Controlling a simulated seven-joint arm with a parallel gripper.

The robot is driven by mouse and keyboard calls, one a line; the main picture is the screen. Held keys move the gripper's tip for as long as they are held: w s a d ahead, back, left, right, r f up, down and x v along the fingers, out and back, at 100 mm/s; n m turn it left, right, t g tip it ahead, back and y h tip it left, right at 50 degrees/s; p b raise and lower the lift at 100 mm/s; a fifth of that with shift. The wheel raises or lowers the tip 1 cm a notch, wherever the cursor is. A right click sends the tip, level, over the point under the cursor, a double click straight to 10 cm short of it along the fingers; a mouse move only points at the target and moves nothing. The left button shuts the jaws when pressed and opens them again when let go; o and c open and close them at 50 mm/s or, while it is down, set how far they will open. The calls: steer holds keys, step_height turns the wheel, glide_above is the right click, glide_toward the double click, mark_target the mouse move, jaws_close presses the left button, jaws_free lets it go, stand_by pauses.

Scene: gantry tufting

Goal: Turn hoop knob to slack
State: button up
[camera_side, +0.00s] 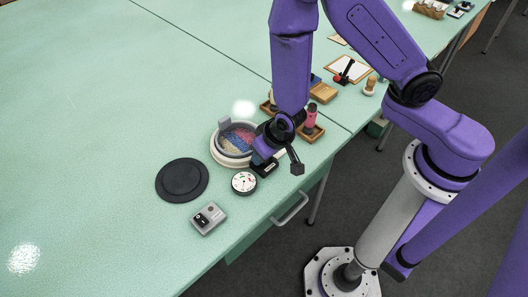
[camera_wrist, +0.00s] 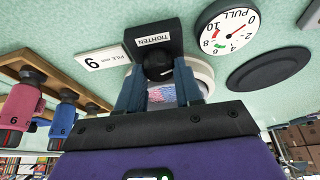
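The hoop knob (camera_wrist: 158,68) is a round black knob on a black block (camera_wrist: 154,38) labelled TIGHTEN. In the wrist view my gripper (camera_wrist: 159,66) has one blue finger on each side of the knob. The fingers are apart with the knob between their tips; I cannot tell whether they press on it. The hoop (camera_side: 232,158) is a pale ring with coloured tufting inside, and a bit of it shows between the fingers in the wrist view. In the side view my gripper (camera_side: 263,160) is low at the hoop's right edge, and the knob is hidden there.
A white pull gauge (camera_side: 243,182), with its needle near 0 in the wrist view (camera_wrist: 227,27), lies beside the block. A black disc (camera_side: 182,180) and a grey switch box (camera_side: 208,218) lie nearby. Pink (camera_wrist: 22,105) and blue (camera_wrist: 63,117) yarn holders stand on the other side.

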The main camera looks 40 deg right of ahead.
steer(key=shift+n+y, duration=0.6)
steer(key=shift+n, duration=1)
steer(key=o, duration=1)
steer(key=shift+o, duration=0.2)
steer(key=shift+r, duration=0.15)
steer(key=v, duration=1.1)
steer(key=shift+r, duration=0.3)
steer(key=shift+s, duration=0.1)
